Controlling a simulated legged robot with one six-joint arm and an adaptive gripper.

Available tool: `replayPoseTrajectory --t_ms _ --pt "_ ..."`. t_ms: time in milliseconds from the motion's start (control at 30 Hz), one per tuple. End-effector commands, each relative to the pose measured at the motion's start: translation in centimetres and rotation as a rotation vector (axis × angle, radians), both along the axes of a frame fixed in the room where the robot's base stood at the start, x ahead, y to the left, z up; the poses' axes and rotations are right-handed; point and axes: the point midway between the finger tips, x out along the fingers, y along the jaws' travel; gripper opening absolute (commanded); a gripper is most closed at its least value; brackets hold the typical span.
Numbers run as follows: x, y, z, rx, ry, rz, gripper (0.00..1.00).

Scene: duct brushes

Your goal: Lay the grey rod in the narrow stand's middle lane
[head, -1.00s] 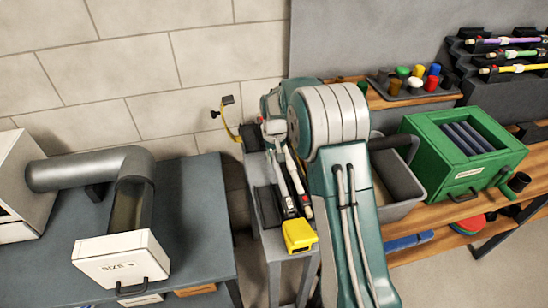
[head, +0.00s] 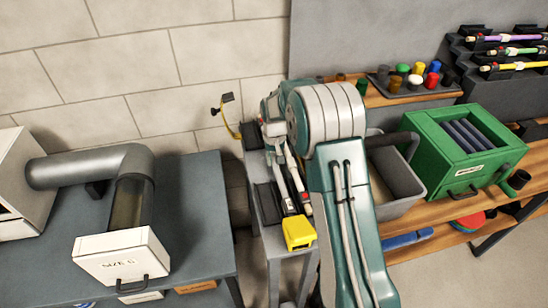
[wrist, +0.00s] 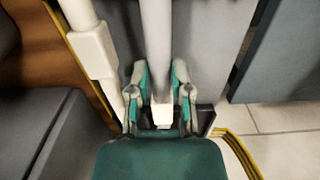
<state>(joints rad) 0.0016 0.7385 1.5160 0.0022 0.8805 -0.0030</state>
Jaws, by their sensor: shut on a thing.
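The narrow stand (head: 267,207) is a grey, slim bench with dark lane supports, standing between the left table and the wooden shelf. My gripper (wrist: 158,72) is shut on the grey rod (wrist: 157,30), which runs up the wrist view between the two fingers. A white collar (wrist: 162,116) shows on it below the fingertips. The rod is over the stand's grey top (wrist: 202,40); I cannot tell whether it touches. A white rod with a red band (head: 298,182) lies along the stand's right side; a white rod with a thick collar (wrist: 93,50) shows left in the wrist view.
A yellow block (head: 299,232) sits at the stand's front end. A grey bin (head: 400,190) and a green box (head: 465,150) stand to the right. The left table (head: 205,200) carries a grey duct (head: 85,170). A yellow hooked piece (head: 229,124) rises behind the stand.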

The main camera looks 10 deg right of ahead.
Motion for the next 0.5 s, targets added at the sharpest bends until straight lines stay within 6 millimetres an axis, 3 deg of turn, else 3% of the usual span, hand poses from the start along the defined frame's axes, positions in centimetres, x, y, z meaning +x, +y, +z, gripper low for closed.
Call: replayPoseTrajectory --t_ms 267,300,333,367,500 --pt "0.01 0.00 -0.15 0.000 0.000 0.000 0.00" --pt "0.01 0.00 -0.15 0.000 0.000 0.000 0.45" --pt "0.00 0.00 -0.15 0.000 0.000 0.000 0.58" --pt "0.01 0.00 -0.14 0.000 0.000 0.000 0.67" --pt "0.00 0.00 -0.15 0.000 0.000 0.000 0.67"
